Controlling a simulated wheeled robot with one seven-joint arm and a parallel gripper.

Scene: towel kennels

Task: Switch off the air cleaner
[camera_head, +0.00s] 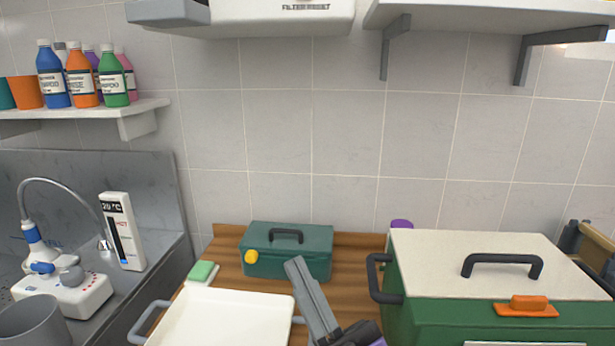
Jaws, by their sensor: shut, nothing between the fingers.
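A white wall-mounted unit (262,16) at the top edge bears the label FILTER RESET. It appears to be the air cleaner. Only its lower part shows, the rest is cut off by the frame, and I see no switch on it. My gripper (297,265) is at the bottom middle, well below the unit and in front of the teal box. It is shut and empty, its grey fingers pointing up and slightly left.
A teal box (310,253), white tray (225,318) and green sponge (202,272) are on the wooden counter. A large green lidded box (420,318) stands right. A bottle shelf (85,114) is left, above the sink area with a faucet (40,200). Another shelf (480,12) is upper right.

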